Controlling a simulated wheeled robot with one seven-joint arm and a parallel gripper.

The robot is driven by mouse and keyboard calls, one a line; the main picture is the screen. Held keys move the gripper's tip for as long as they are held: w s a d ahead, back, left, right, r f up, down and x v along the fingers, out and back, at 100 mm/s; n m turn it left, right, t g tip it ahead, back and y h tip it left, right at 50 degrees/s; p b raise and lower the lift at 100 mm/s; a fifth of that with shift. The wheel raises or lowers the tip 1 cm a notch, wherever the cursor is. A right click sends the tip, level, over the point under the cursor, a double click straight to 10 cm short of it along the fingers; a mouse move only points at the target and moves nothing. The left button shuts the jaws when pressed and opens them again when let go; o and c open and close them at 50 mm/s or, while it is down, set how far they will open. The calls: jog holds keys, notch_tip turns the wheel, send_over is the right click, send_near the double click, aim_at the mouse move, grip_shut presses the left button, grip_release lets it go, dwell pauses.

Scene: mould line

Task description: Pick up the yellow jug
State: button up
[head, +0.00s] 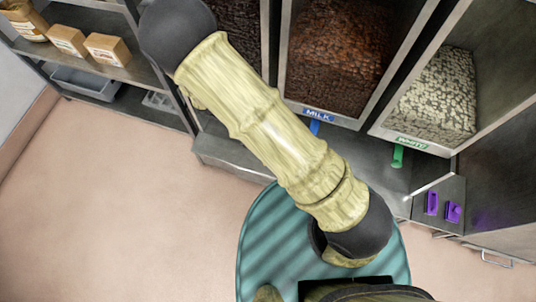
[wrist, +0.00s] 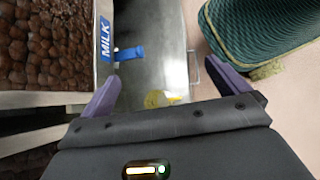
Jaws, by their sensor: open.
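A yellow thing (wrist: 160,98), probably the yellow jug, shows in the wrist view on or over the grey steel surface. Only a small part of it is seen, just past the edge of my gripper's body, which hides the rest. My gripper (wrist: 171,90) has two purple fingers, spread wide apart with nothing held between them. The yellow patch appears between the fingers, nearer the left one; its distance from them is unclear. In the head view I see neither the jug nor my gripper; my arm covers part of the counter.
Bins of chocolate pieces carry a MILK label (head: 317,113) and a WHITE label (head: 411,143). A blue handle (head: 315,127) and a green handle (head: 398,156) hang below them. The grey counter (head: 235,152) lies beneath. Shelves (head: 130,69) hold boxes. The floor (head: 120,200) at left is clear.

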jog(key=s+a+f+n+t+h+b, duration=0.1)
jog(key=a+f+n+t+b, duration=0.3)
jog(key=f, duration=0.6)
jog(key=s+a+f+n+t+h+b, duration=0.1)
jog(key=a+f+n+t+b, duration=0.3)
jog(key=f+b, duration=0.4)
jog(key=s+a+f+n+t+b, duration=0.1)
jog(key=a+f+n+t+b, duration=0.3)
jog(key=f, duration=0.9)
jog(key=n+t+b, duration=0.1)
jog(key=t+b, duration=0.1)
jog(key=shift+n+h+b, duration=0.35)
jog(key=shift+n+h, duration=0.05)
jog(key=b+x, duration=0.4)
jog(key=x, duration=0.8)
jog(key=shift+w+r, duration=0.1)
